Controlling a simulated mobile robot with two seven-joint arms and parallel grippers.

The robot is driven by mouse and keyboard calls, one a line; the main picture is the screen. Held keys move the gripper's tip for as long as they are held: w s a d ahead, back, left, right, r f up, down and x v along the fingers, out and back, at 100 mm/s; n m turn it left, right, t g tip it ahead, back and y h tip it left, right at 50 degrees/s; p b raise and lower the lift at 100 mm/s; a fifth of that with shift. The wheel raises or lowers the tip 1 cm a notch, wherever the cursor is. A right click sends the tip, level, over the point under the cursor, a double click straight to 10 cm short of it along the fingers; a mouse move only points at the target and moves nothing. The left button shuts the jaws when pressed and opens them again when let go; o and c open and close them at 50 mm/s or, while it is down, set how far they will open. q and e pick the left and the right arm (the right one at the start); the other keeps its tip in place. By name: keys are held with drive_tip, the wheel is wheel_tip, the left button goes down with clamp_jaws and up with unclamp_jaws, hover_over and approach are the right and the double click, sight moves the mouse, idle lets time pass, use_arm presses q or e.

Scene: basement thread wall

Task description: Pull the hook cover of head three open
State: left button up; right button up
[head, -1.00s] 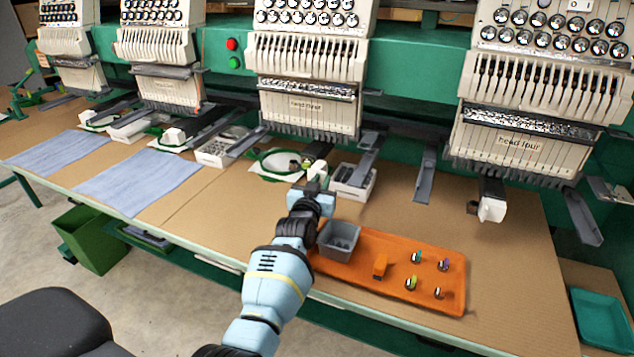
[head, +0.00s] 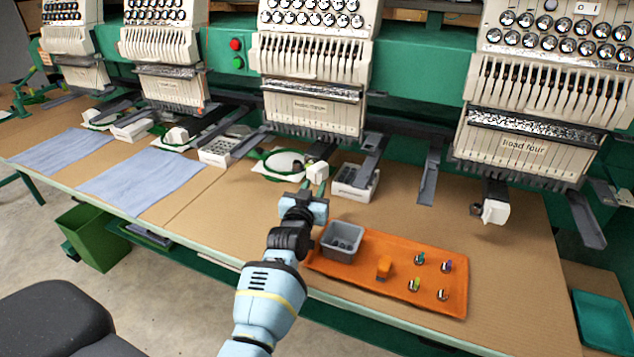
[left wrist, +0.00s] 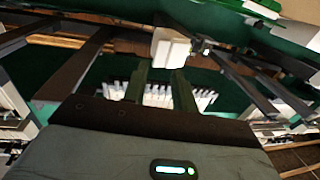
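Head three (head: 312,112) is the cream embroidery head in the middle, with its label too blurred to read clearly. Below it, the small white hook cover (head: 317,172) sits at the front end of a dark arm, just above the table. It seems to be the white block (left wrist: 170,48) in the left wrist view; I cannot tell whether it is open. My left gripper (head: 318,193) is just in front of and below the cover, apart from it. In the left wrist view its two fingers (left wrist: 160,85) stand apart with nothing between them. My right gripper is not in view.
A round green hoop (head: 284,163) lies left of the cover and a white bin (head: 354,185) stands to its right. An orange mat (head: 340,272) with a grey box (head: 342,241) and several small parts lies at the front. Head four (head: 523,140) is to the right.

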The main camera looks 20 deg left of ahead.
use_arm(q)
drive_tip(key=s, duration=0.4)
drive_tip(key=shift+s+a+f, duration=0.1)
drive_tip(key=shift+s, duration=0.25)
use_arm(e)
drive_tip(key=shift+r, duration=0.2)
